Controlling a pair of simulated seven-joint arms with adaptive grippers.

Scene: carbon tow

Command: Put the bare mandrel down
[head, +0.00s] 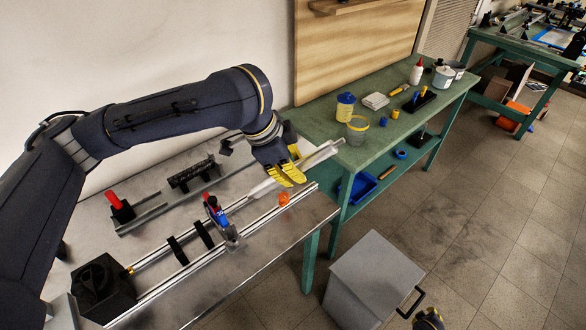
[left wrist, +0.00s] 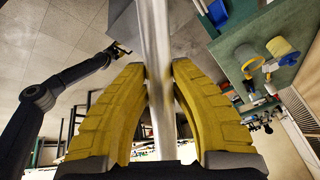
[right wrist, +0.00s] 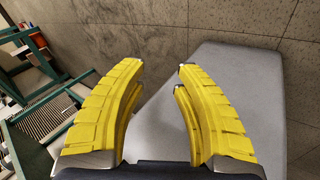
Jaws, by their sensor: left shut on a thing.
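The bare mandrel (head: 322,155) is a smooth silver rod, held at a slant over the far end of the winding bench (head: 262,262). My left gripper (head: 288,174) is shut on it. In the left wrist view the mandrel (left wrist: 156,45) passes between both yellow fingers (left wrist: 160,85). Its far end in the head view reaches over the corner of the green table; its near end lies close to the blue and red carriage (head: 217,214), and I cannot tell whether they touch. My right gripper (right wrist: 161,75) is open and empty, above a grey surface in the right wrist view.
A black drive box (head: 102,288) and black supports (head: 188,243) stand along the bench rails. A black cradle (head: 192,174) lies behind. The green table (head: 385,150) carries tubs, a bottle and tools. A grey bin (head: 375,275) stands on the open floor.

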